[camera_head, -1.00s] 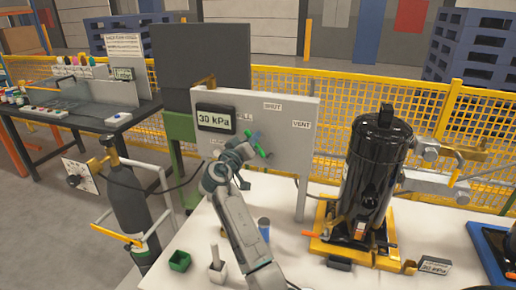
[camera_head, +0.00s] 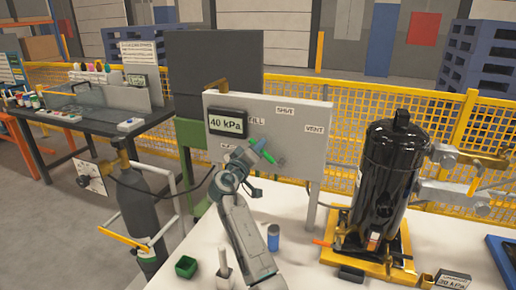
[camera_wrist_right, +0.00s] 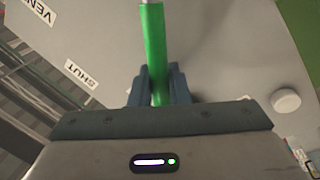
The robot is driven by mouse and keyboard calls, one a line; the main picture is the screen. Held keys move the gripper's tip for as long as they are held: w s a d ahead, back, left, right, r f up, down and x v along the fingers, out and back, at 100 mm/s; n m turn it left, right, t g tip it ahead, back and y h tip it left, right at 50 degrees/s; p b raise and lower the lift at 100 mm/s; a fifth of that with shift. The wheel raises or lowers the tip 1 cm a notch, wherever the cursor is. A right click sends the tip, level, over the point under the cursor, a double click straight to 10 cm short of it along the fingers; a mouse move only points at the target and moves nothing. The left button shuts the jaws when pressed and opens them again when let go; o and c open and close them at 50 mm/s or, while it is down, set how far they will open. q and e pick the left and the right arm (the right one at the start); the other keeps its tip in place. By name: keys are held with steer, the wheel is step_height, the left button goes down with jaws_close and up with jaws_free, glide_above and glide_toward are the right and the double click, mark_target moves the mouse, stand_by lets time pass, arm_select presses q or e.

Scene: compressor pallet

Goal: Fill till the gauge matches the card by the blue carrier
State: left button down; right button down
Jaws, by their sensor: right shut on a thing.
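The gauge (camera_head: 227,122) on the grey panel (camera_head: 296,150) reads 40 kPa. The panel has FILL, SHUT and VENT labels. My right gripper (camera_head: 248,160) is shut on the green valve handle (camera_head: 263,151), whose upper end leans toward FILL; the handle also shows between the fingers in the right wrist view (camera_wrist_right: 155,55). The blue carrier (camera_head: 502,258) is cut off at the right edge. A small dark card (camera_head: 452,281) stands between it and the yellow carrier; its number ends in 20 kPa, but its start is unclear. My left gripper is not in view.
A black compressor (camera_head: 388,185) stands on the yellow carrier (camera_head: 345,252). A blue cup (camera_head: 273,237) and a green box (camera_head: 186,266) are near my right arm. A dark gas cylinder (camera_head: 147,205) stands left of the white table (camera_head: 300,270).

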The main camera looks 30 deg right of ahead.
steer(key=c, duration=1.5)
jaws_free()
steer(key=shift+a, duration=0.1)
steer(key=shift+o, duration=0.2)
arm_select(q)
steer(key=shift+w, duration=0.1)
